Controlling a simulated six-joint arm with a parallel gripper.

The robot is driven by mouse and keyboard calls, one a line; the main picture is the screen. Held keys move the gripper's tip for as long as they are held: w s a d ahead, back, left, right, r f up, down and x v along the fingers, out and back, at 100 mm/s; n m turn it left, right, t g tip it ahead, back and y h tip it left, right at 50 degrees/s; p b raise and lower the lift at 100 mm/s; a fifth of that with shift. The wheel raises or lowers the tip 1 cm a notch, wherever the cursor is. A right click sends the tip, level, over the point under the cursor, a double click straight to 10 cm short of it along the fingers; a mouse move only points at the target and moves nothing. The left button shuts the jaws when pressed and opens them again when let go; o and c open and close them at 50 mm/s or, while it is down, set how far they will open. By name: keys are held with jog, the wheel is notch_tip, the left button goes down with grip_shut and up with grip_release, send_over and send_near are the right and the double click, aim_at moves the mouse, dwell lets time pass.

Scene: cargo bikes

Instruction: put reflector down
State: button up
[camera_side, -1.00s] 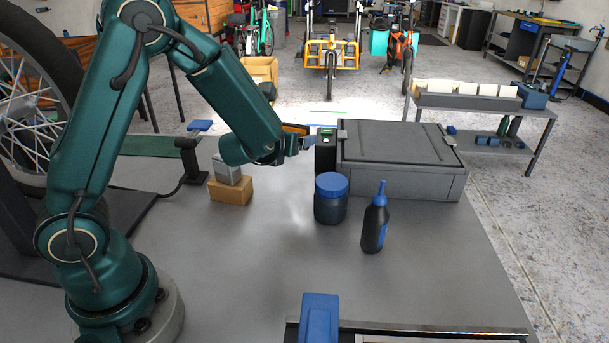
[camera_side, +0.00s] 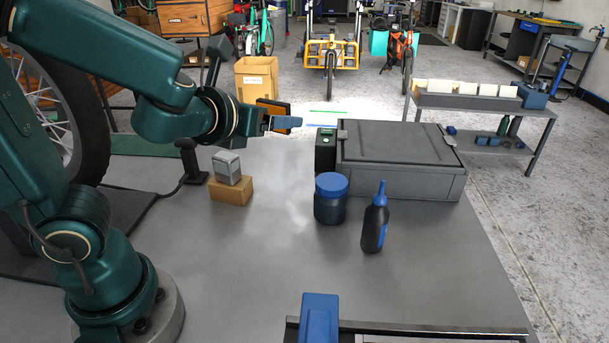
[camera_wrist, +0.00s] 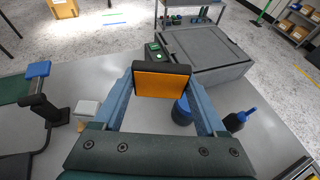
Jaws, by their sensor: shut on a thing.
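The reflector (camera_side: 274,106) is an orange plate in a black frame. My gripper (camera_side: 286,122) is shut on it and holds it in the air above the back of the grey table. In the wrist view the reflector (camera_wrist: 161,82) sits upright between the two blue-grey fingers, with its orange face toward the camera. Below and to the right of it in the side view is the grey lidded case (camera_side: 400,185), with a small black box (camera_side: 325,152) at its left end. The reflector is apart from both.
A jar with a blue lid (camera_side: 331,200) and a black bottle with a blue nozzle (camera_side: 375,222) stand in front of the case. A silver box (camera_side: 227,167) rests on a cardboard box (camera_side: 230,191) at left. The table's middle front is mostly clear.

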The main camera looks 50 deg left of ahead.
jog(key=s+a+f+n+g+y, duration=0.7)
jog(key=s+f+n+g+y, duration=0.1)
jog(key=n+g, duration=0.5)
jog(key=s+d+f+n+g+h, duration=0.4)
jog(key=s+d+n+g+h, duration=0.2)
jog(key=s+n+g+h, duration=0.55)
jog(key=w+d+r+n+t+h, duration=0.1)
jog(key=w+d+n+t+h, duration=0.2)
jog(key=n+h, duration=0.45)
jog(key=w+d+n+t+h, duration=0.1)
jog(key=w+d+n+h, duration=0.1)
jog(key=d+n+h, duration=0.6)
jog(key=w+a+r+n+t+y, duration=0.1)
jog(key=w+a+r+n+t, duration=0.1)
jog(key=w+a+n+t, duration=0.95)
jog(key=n+t, duration=0.1)
jog(key=n, duration=0.1)
send_over(313, 267)
notch_tip(313, 267, down, 7)
jog(key=shift+r, duration=0.1)
jog(key=shift+f, duration=2.05)
